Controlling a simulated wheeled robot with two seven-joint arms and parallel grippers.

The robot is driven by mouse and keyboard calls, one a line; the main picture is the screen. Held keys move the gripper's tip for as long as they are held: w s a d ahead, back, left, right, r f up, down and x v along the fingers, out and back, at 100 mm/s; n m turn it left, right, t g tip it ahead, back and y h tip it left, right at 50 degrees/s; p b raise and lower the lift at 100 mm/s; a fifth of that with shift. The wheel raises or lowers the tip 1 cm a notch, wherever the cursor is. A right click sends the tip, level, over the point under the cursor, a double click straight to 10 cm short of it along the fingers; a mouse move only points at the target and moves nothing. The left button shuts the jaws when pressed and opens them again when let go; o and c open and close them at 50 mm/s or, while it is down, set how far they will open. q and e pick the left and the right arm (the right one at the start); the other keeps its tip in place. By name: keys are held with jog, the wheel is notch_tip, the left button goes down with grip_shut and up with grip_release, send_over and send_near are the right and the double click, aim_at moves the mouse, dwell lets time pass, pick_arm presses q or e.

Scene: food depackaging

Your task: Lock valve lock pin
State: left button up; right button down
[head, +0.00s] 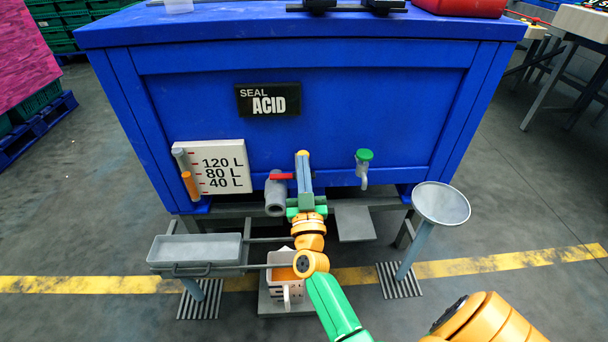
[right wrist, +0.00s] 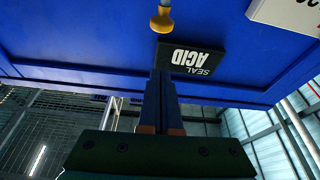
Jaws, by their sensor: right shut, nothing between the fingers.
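The valve with its red handle (head: 282,177) and grey pipe (head: 275,198) sits low on the front of the blue tank (head: 400,110). A yellow knob, which looks like the lock pin (head: 302,153), shows at the tips of my right gripper (head: 303,165). The right wrist view shows this knob (right wrist: 162,22) just beyond the fingertips (right wrist: 160,75), with its shaft running up out of frame. My right gripper is shut and empty, pointing at the tank beside the valve. Whether its tips touch the knob I cannot tell. My left gripper is out of view.
A green tap (head: 364,160) is right of the valve, and a level gauge (head: 212,168) left of it. A grey tray (head: 200,249) and a round stand (head: 440,203) flank my arm. A white container (head: 285,282) stands below the valve.

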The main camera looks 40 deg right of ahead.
jog(key=v, duration=0.4)
jog(key=shift+s, duration=0.1)
